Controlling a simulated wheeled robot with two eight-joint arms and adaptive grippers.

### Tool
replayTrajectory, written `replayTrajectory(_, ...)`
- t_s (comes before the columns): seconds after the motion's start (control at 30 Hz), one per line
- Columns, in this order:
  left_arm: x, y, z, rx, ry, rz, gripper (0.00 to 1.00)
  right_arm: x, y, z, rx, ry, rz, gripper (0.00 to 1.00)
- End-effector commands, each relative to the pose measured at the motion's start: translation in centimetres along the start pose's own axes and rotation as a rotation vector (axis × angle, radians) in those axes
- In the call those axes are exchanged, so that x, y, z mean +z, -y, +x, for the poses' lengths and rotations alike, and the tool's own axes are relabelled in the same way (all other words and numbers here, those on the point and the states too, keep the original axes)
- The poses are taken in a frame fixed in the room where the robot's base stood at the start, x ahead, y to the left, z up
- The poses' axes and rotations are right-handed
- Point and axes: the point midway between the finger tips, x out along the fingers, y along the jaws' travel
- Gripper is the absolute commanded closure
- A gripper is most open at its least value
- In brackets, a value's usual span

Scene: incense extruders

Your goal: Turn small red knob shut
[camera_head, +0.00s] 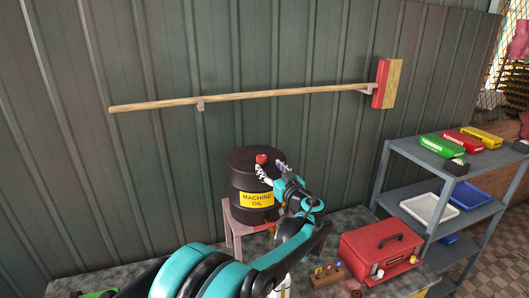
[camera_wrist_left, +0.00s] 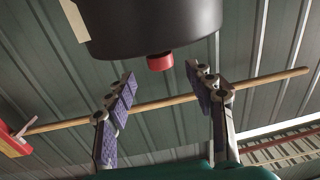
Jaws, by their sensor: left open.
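The small red knob (camera_head: 261,158) sits on top of a dark drum (camera_head: 245,185) labelled MACHINE OIL. In the left wrist view the drum (camera_wrist_left: 150,22) appears upside down, with the red knob (camera_wrist_left: 160,61) at its end. My left gripper (camera_head: 272,169) is open and empty at the front right of the drum's top. In the left wrist view its two fingers (camera_wrist_left: 160,76) are spread to either side of the line to the knob, and clear gaps show between the fingertips and the knob. My right gripper is not in view.
The drum stands on a reddish stand (camera_head: 235,228) against the corrugated wall. A long-handled broom (camera_head: 250,95) hangs above it. A red toolbox (camera_head: 380,250) and a small wooden block (camera_head: 327,275) lie to the right, before a grey shelf (camera_head: 425,160).

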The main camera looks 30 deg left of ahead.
Motion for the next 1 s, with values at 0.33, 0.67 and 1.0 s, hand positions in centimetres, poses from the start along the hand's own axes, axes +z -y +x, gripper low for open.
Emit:
replayTrajectory(0.33,0.0,0.1,5.3,-0.002,0.000,0.000,0.46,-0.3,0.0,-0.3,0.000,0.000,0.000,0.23)
replayTrajectory(0.67,0.0,0.0,7.5,0.001,0.001,0.000,0.46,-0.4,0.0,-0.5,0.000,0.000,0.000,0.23)
replayTrajectory(1.0,0.0,0.0,7.5,0.000,0.001,0.000,0.91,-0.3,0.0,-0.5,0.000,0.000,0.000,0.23)
